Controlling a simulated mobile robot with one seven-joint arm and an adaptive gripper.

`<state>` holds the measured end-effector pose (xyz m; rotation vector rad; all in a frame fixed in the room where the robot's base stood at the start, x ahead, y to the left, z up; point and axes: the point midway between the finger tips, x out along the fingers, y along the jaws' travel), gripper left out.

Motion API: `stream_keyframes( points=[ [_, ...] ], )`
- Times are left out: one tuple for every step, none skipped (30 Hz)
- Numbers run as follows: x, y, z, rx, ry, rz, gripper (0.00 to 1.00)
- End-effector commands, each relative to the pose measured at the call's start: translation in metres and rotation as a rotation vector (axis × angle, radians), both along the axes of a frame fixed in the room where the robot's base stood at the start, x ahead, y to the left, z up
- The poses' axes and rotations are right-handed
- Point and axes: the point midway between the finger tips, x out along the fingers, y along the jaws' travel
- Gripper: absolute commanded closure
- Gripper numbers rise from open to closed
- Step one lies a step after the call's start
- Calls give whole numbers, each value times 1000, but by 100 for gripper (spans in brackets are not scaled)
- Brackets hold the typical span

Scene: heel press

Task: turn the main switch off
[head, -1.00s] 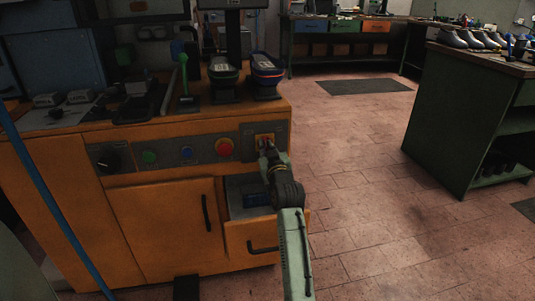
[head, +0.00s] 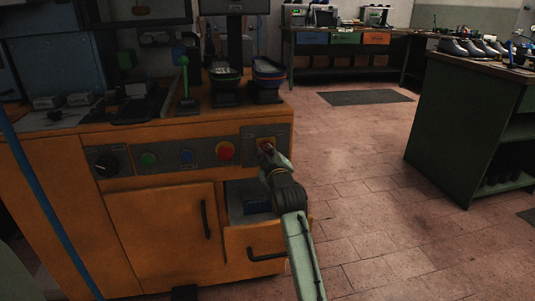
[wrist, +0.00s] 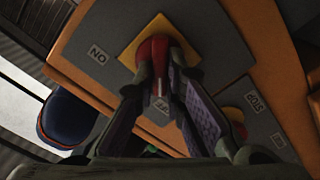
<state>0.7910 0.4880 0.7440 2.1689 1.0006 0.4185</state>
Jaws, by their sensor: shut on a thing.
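The main switch is a red knob (wrist: 153,50) on a yellow plate (wrist: 130,54), set in a grey panel. In the head view the yellow plate (head: 258,142) is at the right end of the orange machine's front. My gripper (head: 266,152) reaches it from the front. In the wrist view my gripper (wrist: 160,72) has its two fingers on either side of the red knob, shut on it. An ON label (wrist: 97,53) appears upside down left of the plate. Another label below the knob is partly hidden by the fingers. The knob's exact angle is hard to read.
Left of the switch are a red button (head: 225,151), a blue button (head: 186,156), a green button (head: 148,159) and a black dial (head: 107,164). An open drawer (head: 254,240) juts out below my gripper. The floor to the right is clear up to a green bench (head: 460,130).

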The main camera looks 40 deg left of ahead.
Motion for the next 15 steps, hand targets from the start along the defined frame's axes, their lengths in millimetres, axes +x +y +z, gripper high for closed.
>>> stream_keyframes(
  points=[
    [0, 0, 0, -4, -4, -1, 100],
    [0, 0, 0, -5, -5, -1, 100],
    [0, 0, 0, -6, -6, -1, 100],
    [0, 0, 0, -6, -6, -1, 100],
    [0, 0, 0, -7, -7, -1, 100],
    [0, 0, 0, -7, -7, -1, 100],
    [0, 0, 0, -7, -7, -1, 100],
    [0, 0, 0, -7, -7, -1, 100],
    [0, 0, 0, -7, -7, -1, 100],
    [0, 0, 0, -7, -7, -1, 100],
    [0, 0, 0, -7, -7, -1, 100],
    [0, 0, 0, -6, -8, 0, 100],
    [0, 0, 0, -6, -8, 0, 89],
    [0, 0, 0, -6, -8, 0, 87],
    [0, 0, 0, -6, -8, 0, 84]
  ],
)
